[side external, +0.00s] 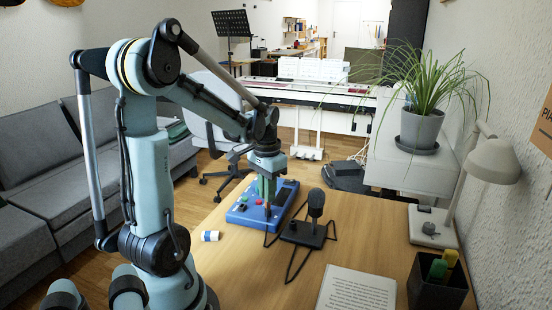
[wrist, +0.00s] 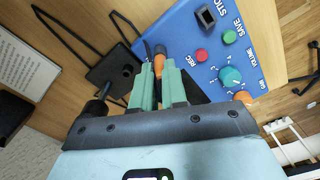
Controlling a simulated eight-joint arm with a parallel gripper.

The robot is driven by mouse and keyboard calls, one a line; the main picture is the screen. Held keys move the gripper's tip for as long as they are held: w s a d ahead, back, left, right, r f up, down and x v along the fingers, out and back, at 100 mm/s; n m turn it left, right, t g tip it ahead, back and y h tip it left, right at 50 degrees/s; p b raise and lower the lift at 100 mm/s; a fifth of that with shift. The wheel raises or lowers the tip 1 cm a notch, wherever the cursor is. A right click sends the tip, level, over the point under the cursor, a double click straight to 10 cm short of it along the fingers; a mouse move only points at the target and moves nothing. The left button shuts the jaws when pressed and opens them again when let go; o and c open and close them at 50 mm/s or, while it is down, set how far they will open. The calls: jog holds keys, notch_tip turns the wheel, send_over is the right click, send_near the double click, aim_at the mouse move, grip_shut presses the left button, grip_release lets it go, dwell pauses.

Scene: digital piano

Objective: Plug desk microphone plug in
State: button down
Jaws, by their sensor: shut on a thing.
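In the wrist view my gripper (wrist: 159,70) has its green fingers shut on the orange microphone plug (wrist: 160,50), whose dark tip points away from the fingers, beside the near edge of the blue recorder box (wrist: 205,65). The socket cannot be made out, nor whether the plug touches the box.
A small white and blue cylinder (side external: 210,236) lies left of the box. A printed sheet (side external: 357,290), a pen holder (side external: 437,283) and a lamp (side external: 433,228) occupy the desk's right side. The desk's front middle (side external: 255,275) is clear.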

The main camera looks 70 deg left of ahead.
jog(key=shift+f, duration=0.2)
jog(key=c, duration=1.1)
grip_release()
jog(key=shift+r, duration=0.1)
jog(key=shift+r, duration=2.4)
notch_tip(320, 180, up, 12)
jog(key=w+d+f+m+t, duration=0.1)
jog(key=d+f+t, duration=0.2)
jog(key=d, duration=0.7)
jog(key=w+d+f+m+t, duration=0.1)
jog(key=d+f+t, duration=0.3)
jog(key=d+f, duration=0.4)
jog(key=d+m, duration=0.1)
jog(key=d, duration=0.2)
jog(key=shift+d, duration=0.25)
